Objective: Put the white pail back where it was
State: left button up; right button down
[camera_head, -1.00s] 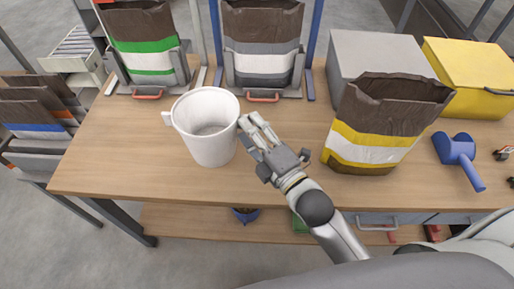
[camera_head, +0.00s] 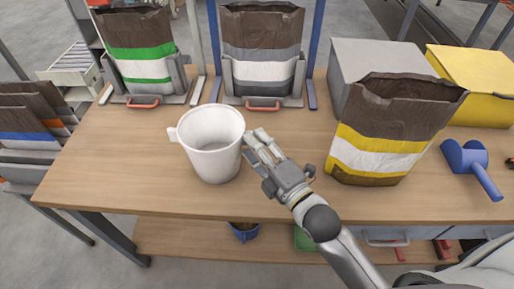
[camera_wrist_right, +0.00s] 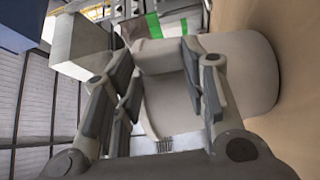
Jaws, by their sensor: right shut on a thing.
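The white pail (camera_head: 212,150) is upright at the middle left of the workbench, with its mouth up and a small tab on its left side. I cannot tell whether its base touches the bench top. My right gripper (camera_head: 258,142) reaches in from the right and is shut on the pail's right side. In the right wrist view the pail (camera_wrist_right: 250,80) fills the middle, with the fingers at its wall. My left gripper is out of view.
The workbench (camera_head: 120,170) is clear left and front of the pail. Green-striped (camera_head: 140,45) and grey-striped (camera_head: 262,45) bags stand in holders behind. A yellow-striped bag (camera_head: 380,145) stands right, before a grey box (camera_head: 375,60) and yellow bin (camera_head: 480,85). A blue scoop (camera_head: 470,165) lies far right.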

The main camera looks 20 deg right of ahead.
jog(key=shift+f, duration=0.1)
jog(key=c, duration=0.9)
grip_release()
jog(key=shift+o, duration=0.2)
jog(key=b+v, duration=0.1)
jog(key=v, duration=1.1)
